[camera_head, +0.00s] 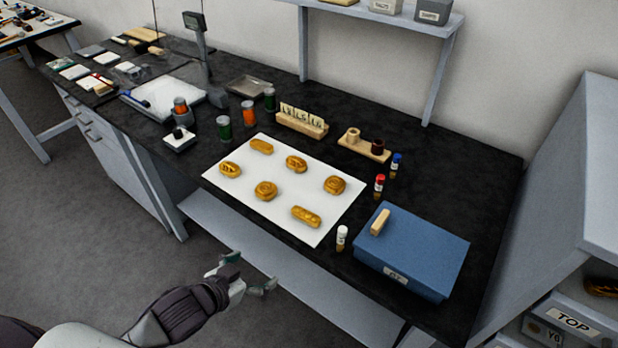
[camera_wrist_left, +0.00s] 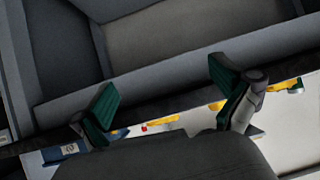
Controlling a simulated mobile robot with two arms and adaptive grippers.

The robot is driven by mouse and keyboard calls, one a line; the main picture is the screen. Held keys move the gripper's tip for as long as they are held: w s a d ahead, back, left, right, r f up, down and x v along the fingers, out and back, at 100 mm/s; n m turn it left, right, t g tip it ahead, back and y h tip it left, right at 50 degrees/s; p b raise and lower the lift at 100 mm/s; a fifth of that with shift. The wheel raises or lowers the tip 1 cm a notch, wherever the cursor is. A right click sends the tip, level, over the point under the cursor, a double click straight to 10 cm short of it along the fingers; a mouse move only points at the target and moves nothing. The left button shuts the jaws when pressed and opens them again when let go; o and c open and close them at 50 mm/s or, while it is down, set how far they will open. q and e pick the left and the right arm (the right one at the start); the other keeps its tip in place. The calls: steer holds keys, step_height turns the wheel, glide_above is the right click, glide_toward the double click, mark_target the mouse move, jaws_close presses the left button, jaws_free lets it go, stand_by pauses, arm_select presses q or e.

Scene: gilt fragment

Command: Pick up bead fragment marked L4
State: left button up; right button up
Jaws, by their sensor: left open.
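Several golden bead fragments lie apart on a white sheet (camera_head: 340,208) on the black bench: two rounded ones at the left (camera_head: 230,169) and middle (camera_head: 265,190), one at the right (camera_head: 334,185), long ones at the back (camera_head: 261,146) and front (camera_head: 306,216), and another at the back (camera_head: 296,164). I cannot read an L4 mark on any. My left gripper (camera_head: 250,275) is open and empty, in front of the bench edge, short of the sheet. Its two green-padded fingers stand apart in the left wrist view (camera_wrist_left: 166,95), with golden pieces (camera_wrist_left: 285,85) beyond. My right gripper is not in view.
A blue box (camera_head: 420,255) with a wooden handle stands right of the sheet, with a white-capped vial (camera_head: 341,238) beside it. Red-capped (camera_head: 379,186) and blue-capped (camera_head: 396,164) vials, a label-card holder (camera_head: 301,122) and jars (camera_head: 249,113) stand behind. A shelf (camera_head: 270,250) runs below the bench front.

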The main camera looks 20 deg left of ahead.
mark_target(302, 216)
arm_select(q)
step_height(302, 216, up, 13)
steer(key=d+m+t+h+p, duration=0.1)
steer(key=h+p, duration=0.2)
steer(key=p, duration=0.2)
steer(key=x, duration=0.6)
steer(key=r+p+x, duration=0.1)
steer(key=x, duration=0.2)
steer(key=shift+w+d+f, duration=0.1)
steer(key=shift+w+d, duration=0.15)
steer(key=shift+d, duration=0.15)
steer(key=p+x, duration=0.1)
steer(key=x, duration=0.4)
steer(key=shift+s+d+f, duration=0.1)
steer(key=shift+d+f, duration=0.15)
steer(key=c, duration=0.9)
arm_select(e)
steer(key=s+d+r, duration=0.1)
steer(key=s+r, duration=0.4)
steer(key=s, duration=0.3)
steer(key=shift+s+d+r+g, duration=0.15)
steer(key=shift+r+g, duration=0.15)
